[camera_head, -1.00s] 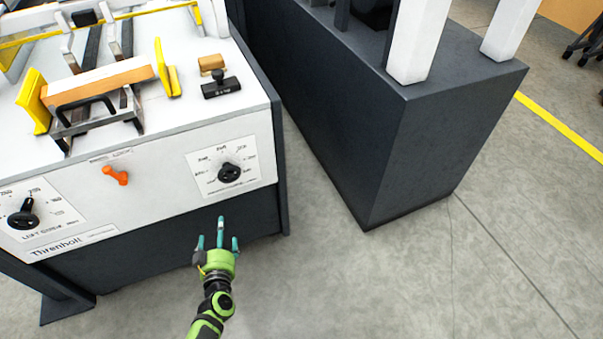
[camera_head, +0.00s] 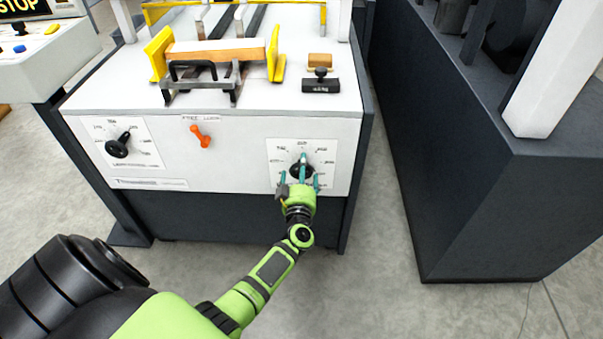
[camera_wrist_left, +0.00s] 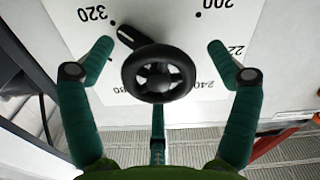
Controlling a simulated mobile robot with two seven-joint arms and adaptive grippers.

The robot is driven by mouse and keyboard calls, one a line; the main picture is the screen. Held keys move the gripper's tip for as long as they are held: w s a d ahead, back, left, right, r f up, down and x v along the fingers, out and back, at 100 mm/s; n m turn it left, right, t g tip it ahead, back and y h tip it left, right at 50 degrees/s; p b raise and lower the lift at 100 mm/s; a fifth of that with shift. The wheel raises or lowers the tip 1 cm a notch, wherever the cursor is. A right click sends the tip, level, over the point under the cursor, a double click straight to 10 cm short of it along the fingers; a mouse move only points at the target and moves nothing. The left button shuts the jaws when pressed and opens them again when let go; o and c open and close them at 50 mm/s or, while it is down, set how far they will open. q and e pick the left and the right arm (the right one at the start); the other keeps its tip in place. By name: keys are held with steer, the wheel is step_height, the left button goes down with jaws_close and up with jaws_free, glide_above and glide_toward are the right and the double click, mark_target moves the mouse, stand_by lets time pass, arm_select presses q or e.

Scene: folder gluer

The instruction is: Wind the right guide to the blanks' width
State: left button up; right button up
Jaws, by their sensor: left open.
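The right dial's black handwheel (camera_head: 302,170) is on the machine's white front panel. In the left wrist view the handwheel (camera_wrist_left: 158,73) has a pointer reaching toward the dot by 320. My left gripper (camera_head: 301,178) is in front of it; in the wrist view its teal fingers (camera_wrist_left: 158,100) are spread, two on either side and one below, with a visible gap to the wheel at both sides. The yellow right guide (camera_head: 275,55) stands at the right end of the brown blanks (camera_head: 215,51); the yellow left guide (camera_head: 158,54) is at their left. My right gripper is not in view.
An orange lever (camera_head: 201,137) under a free/lock label sits between the dials. The left dial's black knob (camera_head: 118,148) is farther left. A black stamp-like item (camera_head: 320,83) and a tan block (camera_head: 320,60) lie on top. A dark cabinet (camera_head: 455,160) stands at right across a floor gap.

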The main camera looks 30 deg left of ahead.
arm_select(q)
steer(key=c, duration=0.4)
steer(key=shift+d, duration=0.1)
steer(key=c, duration=0.8)
steer(key=shift+o, duration=0.2)
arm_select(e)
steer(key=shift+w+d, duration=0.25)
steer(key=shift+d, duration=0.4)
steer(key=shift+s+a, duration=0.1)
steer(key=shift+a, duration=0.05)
